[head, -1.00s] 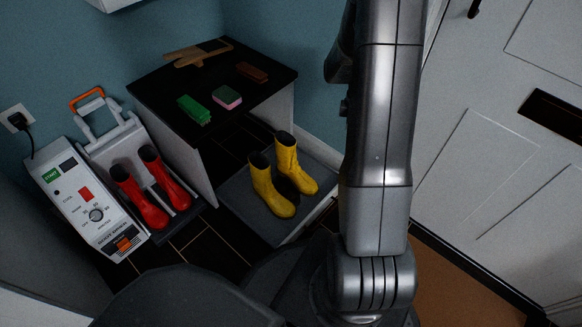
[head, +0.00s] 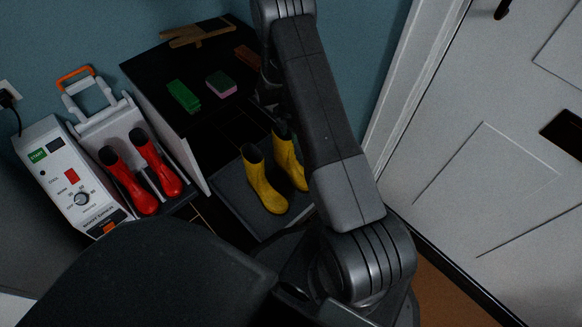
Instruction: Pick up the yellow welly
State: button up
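Two yellow wellies stand upright side by side on a dark grey tray on the floor. The left yellow welly (head: 265,182) shows whole. The right yellow welly (head: 288,158) is partly hidden behind my arm at its right side. The tray (head: 228,190) shows around them. My arm crosses the picture from the bottom right up to the top middle, over the right side of the tray. My gripper's fingers cannot be made out, so I cannot tell whether it is open or shut.
A black-topped bench (head: 150,75) holds a green block (head: 183,96), a sponge (head: 221,84), a brown brush (head: 247,57) and a wooden piece (head: 196,35). A white door (head: 490,150) stands right.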

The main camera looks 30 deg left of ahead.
aim_at(291, 146)
jog(key=f+b, duration=0.1)
jog(key=f, duration=0.1)
jog(key=f+b, duration=0.1)
jog(key=f, duration=0.2)
jog(key=f+b, duration=0.1)
jog(key=f, duration=0.1)
jog(key=shift+w+d+f, duration=0.25)
jog(key=shift+w+d, duration=0.05)
grip_shut()
jog(key=shift+r, duration=0.1)
dwell(1.1)
